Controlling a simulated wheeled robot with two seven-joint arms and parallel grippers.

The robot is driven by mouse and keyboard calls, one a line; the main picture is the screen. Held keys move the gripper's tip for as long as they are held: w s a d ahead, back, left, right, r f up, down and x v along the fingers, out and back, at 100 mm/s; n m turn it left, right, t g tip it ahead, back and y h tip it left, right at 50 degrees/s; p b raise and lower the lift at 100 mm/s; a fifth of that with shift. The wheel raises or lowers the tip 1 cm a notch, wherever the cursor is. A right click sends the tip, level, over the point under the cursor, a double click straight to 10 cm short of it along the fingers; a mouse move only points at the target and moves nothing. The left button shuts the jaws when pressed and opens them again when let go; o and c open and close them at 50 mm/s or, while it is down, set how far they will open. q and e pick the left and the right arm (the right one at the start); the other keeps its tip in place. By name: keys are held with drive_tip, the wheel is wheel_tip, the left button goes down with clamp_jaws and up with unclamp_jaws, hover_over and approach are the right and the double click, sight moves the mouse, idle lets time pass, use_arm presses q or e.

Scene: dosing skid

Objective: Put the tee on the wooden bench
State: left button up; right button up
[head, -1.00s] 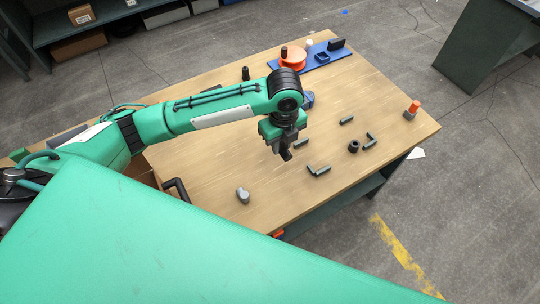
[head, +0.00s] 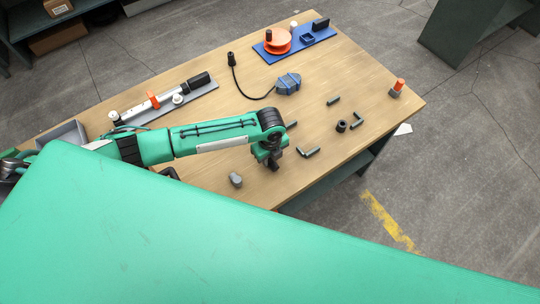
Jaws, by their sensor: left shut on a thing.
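My right gripper is not in view.
Short dark rods and a black ring (head: 341,126) lie right of the gripper. An orange-topped grey piece (head: 397,88) stands near the right edge. A blue board with an orange reel (head: 278,41), a corded blue device (head: 288,84) and a pipe assembly (head: 160,100) lie farther back.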

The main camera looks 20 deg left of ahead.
use_arm(q)
drive_tip(key=shift+f, duration=0.15)
drive_tip(key=o, duration=1)
wheel_tip(320, 180, up, 11)
drive_tip(key=shift+r+b, duration=0.15)
drive_tip(key=shift+b, duration=0.65)
drive_tip(key=shift+r, duration=0.55)
